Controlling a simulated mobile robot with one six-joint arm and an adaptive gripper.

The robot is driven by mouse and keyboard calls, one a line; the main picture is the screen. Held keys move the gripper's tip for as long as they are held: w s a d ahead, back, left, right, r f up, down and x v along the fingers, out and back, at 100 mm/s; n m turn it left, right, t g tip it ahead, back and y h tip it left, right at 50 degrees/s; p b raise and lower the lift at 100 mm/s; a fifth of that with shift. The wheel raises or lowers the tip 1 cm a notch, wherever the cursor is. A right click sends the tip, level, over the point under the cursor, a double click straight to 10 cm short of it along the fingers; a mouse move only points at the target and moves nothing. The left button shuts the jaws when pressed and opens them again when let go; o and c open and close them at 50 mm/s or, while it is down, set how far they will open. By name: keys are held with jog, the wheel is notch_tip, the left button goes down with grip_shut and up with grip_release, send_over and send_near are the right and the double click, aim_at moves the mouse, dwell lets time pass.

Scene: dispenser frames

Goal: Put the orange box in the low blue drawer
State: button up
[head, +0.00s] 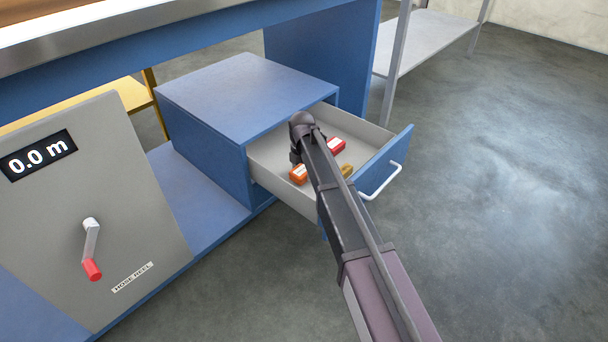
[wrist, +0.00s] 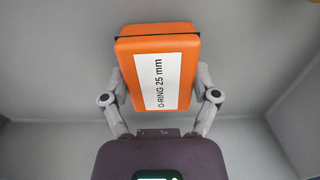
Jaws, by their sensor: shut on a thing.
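The orange box (wrist: 143,52) with a white label reading "O-RING 25 mm" is between the two fingers of my gripper (wrist: 158,85) in the wrist view. The fingers press on its left and right sides. In the head view the orange box (head: 298,174) shows low inside the open blue drawer (head: 379,166), just below my gripper (head: 296,160). The drawer's grey inner walls surround it. I cannot tell whether the box touches the drawer floor.
A red box (head: 337,146) and a yellowish box (head: 346,170) lie in the drawer, partly behind my arm. The blue cabinet (head: 240,95) stands left of the drawer. A grey panel with a crank (head: 91,245) is at the left. The floor at the right is clear.

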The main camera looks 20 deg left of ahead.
aim_at(302, 169)
jog(key=o, duration=1.1)
jog(key=shift+r, duration=0.2)
notch_tip(302, 169, up, 12)
jog(key=p, duration=1.2)
jog(key=shift+f, duration=0.15)
